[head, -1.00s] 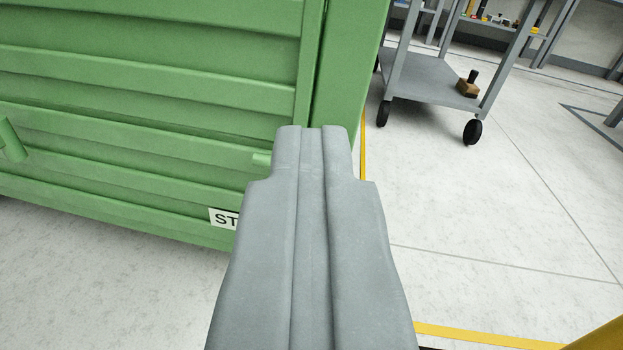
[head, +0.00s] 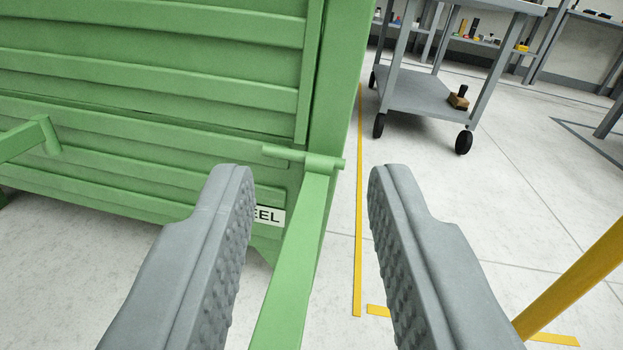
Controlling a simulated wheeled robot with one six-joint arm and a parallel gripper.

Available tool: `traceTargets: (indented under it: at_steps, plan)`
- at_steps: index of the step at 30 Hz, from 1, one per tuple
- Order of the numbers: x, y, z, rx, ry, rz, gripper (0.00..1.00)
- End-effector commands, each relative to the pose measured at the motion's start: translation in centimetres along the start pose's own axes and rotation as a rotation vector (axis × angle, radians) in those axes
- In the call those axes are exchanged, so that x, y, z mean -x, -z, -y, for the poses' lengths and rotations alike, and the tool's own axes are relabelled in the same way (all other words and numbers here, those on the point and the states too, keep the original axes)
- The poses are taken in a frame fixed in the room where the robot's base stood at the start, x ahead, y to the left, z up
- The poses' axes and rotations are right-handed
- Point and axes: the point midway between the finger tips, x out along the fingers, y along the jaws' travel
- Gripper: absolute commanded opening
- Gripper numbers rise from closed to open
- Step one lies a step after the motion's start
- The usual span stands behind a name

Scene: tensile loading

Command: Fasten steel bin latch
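The green steel bin (head: 150,70) with ribbed walls fills the left and upper middle of the head view. A green latch bar (head: 292,265) runs from a pivot pin (head: 318,163) near the bin's right corner down toward me, between my fingers. My gripper (head: 308,185) is open, with one grey finger on each side of the bar. The bar lies closer to the left finger, and I cannot tell whether they touch. A second green bar (head: 22,140) sticks out from the bin at the left. A white label (head: 268,215) reading "EEL" is partly hidden by the left finger.
A grey trolley (head: 425,95) on black wheels stands at the upper right with a brown block on its lower shelf. A yellow post (head: 575,275) rises at the lower right. Yellow floor lines (head: 358,240) run beside the bin. Pale floor is open to the right.

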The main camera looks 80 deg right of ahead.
Motion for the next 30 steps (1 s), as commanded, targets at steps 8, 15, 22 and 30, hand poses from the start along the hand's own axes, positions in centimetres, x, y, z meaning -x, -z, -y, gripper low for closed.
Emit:
traceTargets:
  at_steps: [8, 15, 22, 30]
  plan:
    - [5.4, 0.0, 0.1, 0.002, 0.003, -0.001, 0.33]
    - [9.0, 0.0, 0.1, 0.001, 0.002, 0.000, 0.33]
    - [10.8, 0.0, 0.1, 0.000, 0.001, 0.000, 0.33]
    - [11.0, 0.0, 0.0, 0.000, 0.000, 0.000, 0.33]
